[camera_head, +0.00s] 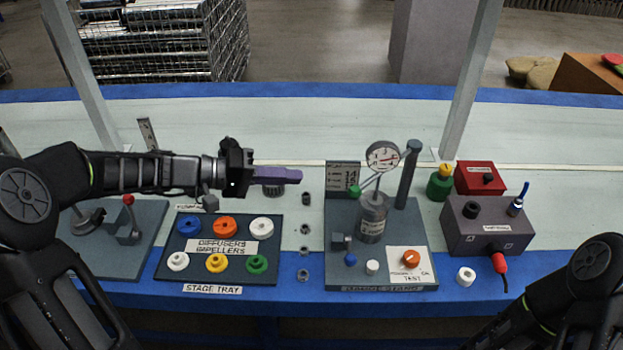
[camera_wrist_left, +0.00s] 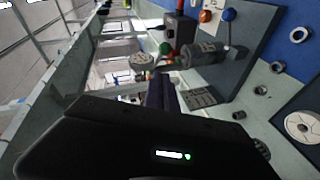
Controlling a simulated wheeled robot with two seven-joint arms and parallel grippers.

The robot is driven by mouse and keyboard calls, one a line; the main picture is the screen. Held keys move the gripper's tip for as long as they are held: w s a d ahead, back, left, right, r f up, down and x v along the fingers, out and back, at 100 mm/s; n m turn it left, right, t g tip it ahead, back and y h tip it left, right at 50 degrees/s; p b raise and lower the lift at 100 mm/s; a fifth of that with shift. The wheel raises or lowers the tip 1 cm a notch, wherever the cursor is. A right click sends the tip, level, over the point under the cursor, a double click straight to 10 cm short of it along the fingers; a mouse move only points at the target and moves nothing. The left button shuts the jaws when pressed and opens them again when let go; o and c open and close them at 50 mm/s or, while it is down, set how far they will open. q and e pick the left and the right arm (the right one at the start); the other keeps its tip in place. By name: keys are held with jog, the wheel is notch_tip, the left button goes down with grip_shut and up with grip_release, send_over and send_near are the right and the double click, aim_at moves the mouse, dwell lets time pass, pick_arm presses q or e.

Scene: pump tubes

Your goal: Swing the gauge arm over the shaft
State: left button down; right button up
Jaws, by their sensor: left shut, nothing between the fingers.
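The round white dial gauge (camera_head: 383,156) sits on the gauge arm beside a dark upright post (camera_head: 408,175) on the grey gauge stand (camera_head: 335,275). A green knob (camera_head: 354,190) shows at the end of a thin lever below the dial. A grey labelled cylinder (camera_head: 372,218) stands below the dial; I cannot tell whether the gauge tip lies over its shaft. The dial (camera_wrist_left: 142,61), green knob (camera_wrist_left: 165,48) and cylinder (camera_wrist_left: 200,54) also show in the left wrist view. My left gripper (camera_head: 280,175), with purple fingers, is shut and empty, left of the stand and apart from it. My right gripper is out of view.
The stage tray (camera_head: 240,275) with several coloured rings lies left of the stand. Small grey nuts (camera_head: 303,229) line the gap between. A purple-grey box (camera_head: 490,232) and red box (camera_head: 478,178) stand to the right. The pale bench behind is mostly clear.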

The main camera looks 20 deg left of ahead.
pick_arm(q)
jog(key=shift+v, duration=1.45)
jog(key=shift+s+d+f, duration=0.1)
jog(key=s+d+f+g+y, duration=0.1)
jog(key=s+d+f, duration=0.1)
jog(key=f, duration=0.5)
jog(key=s+d+f+n+g+y+p, duration=0.1)
jog(key=s+d+f+g, duration=0.1)
jog(key=f, duration=0.5)
jog(key=s+d+f+n+g+y+p, duration=0.1)
jog(key=s+d+f+g+y, duration=0.1)
jog(key=f, duration=0.5)
jog(key=shift+s+d, duration=0.6)
jog(key=shift+d, duration=0.1)
jog(key=s+d+f+m+y+p, duration=0.1)
jog(key=s+d+f+y, duration=0.1)
jog(key=s+f, duration=0.5)
jog(key=s+d+f+m+g+y+p, duration=0.1)
jog(key=s+d+f+y+p, duration=0.1)
jog(key=s+d+f, duration=0.3)
jog(key=s+f, duration=0.2)
jog(key=s, duration=0.2)
jog(key=shift+s+d+f+m+y, duration=0.25)
jog(key=shift+s+d+m+y, duration=0.05)
jog(key=shift+d+y, duration=0.1)
